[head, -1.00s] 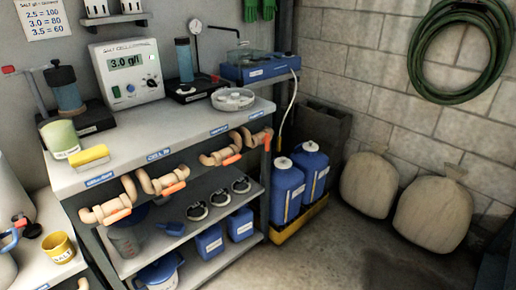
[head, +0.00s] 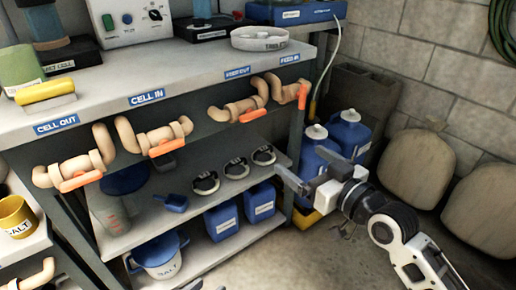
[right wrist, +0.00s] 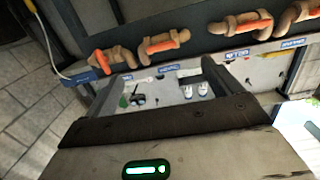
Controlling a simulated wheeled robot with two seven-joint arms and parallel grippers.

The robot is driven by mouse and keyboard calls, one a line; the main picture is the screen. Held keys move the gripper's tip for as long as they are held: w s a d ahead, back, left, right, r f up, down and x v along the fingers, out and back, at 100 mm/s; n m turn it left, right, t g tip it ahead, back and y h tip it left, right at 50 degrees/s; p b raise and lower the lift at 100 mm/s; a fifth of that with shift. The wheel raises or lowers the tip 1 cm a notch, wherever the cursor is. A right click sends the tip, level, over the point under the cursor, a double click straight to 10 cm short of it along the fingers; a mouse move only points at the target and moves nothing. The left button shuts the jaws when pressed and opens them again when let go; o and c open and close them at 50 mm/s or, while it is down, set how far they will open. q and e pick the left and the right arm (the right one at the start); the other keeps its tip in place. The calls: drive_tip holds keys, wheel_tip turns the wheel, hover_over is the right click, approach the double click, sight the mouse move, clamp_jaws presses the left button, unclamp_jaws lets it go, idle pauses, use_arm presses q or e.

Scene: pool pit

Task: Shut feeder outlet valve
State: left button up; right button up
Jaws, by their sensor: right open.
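The feeder outlet valve (head: 237,110) is a tan pipe fitting under the "FEED OUT" label on the bench front. Its orange handle (head: 253,115) lies roughly along the pipe. In the right wrist view, what looks like the same valve (right wrist: 165,43) is near the top, beyond the fingers; labels there look upside down. My right gripper (head: 305,163) is open and empty, right of and below the valve, apart from it. Its fingers also show in the right wrist view (right wrist: 170,82). A small grey part at the head view's bottom edge may be my left gripper (head: 205,286); its jaws are unclear.
The feed-in valve (head: 290,90), cell-in valve (head: 153,137) and cell-out valve (head: 75,170) hang along the same bench edge. Blue jugs (head: 349,133) stand behind my right gripper. A shelf below holds tubs and rings. Sacks (head: 418,165) lean on the wall.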

sight(255, 117)
drive_tip(key=shift+n+y, duration=0.4)
drive_tip(key=b+x, duration=0.1)
drive_tip(key=x, duration=0.4)
drive_tip(key=r+b+x, duration=0.1)
drive_tip(key=x, duration=0.4)
drive_tip(key=b+x, duration=0.2)
drive_tip(key=x, duration=0.4)
drive_tip(key=shift+w+d+r, duration=0.3)
drive_tip(key=shift+w+d, duration=0.05)
drive_tip(key=shift+w, duration=0.05)
drive_tip(key=shift+w+a, duration=0.35)
drive_tip(key=shift+w, duration=0.05)
use_arm(q)
drive_tip(key=shift+w+d+r+t+h, duration=0.1)
drive_tip(key=shift+d+r+t+h, duration=0.55)
drive_tip(key=shift+t, duration=0.25)
drive_tip(key=shift+f, duration=0.15)
use_arm(e)
drive_tip(key=c, duration=1)
